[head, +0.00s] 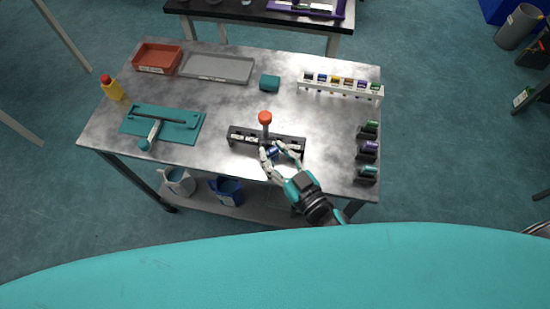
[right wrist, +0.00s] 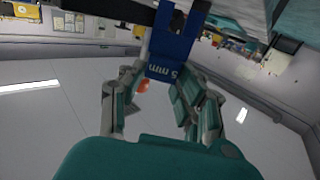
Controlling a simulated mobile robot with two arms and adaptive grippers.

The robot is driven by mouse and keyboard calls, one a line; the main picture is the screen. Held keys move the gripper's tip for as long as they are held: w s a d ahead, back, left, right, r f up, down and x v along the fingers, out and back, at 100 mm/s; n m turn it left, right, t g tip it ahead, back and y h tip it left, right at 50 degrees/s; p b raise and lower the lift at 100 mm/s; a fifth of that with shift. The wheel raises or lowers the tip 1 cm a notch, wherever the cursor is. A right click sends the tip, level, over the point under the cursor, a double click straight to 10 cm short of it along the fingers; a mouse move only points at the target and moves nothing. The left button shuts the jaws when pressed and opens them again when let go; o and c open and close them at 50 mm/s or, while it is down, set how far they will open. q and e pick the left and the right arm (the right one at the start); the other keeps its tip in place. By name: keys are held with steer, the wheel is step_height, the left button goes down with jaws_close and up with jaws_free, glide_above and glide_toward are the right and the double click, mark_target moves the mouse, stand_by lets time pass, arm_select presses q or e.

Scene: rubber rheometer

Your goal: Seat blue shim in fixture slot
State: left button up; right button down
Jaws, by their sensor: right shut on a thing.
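The black fixture (head: 293,141) lies near the front middle of the metal table, with pale slots along its top and a red-knobbed post (head: 265,118) rising from it. My right gripper (head: 273,151) is at the fixture's front side, just right of the post, shut on the blue shim (head: 272,154). In the right wrist view the blue shim (right wrist: 172,52) shows between the fingers, with "5 mm" in white on its face. Whether the shim touches the fixture or is in a slot cannot be told. My left gripper is not in view.
A white rack (head: 341,89) with several coloured pieces stands at the back right. Dark holders (head: 367,150) line the right edge. A teal board (head: 188,128) with a T-shaped tool, a red tray (head: 157,59), a grey tray (head: 218,68) and a teal cylinder (head: 269,82) are also on the table.

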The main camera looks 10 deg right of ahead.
mark_target(273, 158)
step_height(273, 158, down, 3)
steer(key=shift+r, duration=0.15)
steer(key=shift+f, duration=0.35)
steer(key=c, duration=1.2)
jaws_free()
steer(key=shift+c, duration=0.2)
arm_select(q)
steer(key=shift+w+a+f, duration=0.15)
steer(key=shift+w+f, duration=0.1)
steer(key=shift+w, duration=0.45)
arm_select(e)
steer(key=o, duration=0.3)
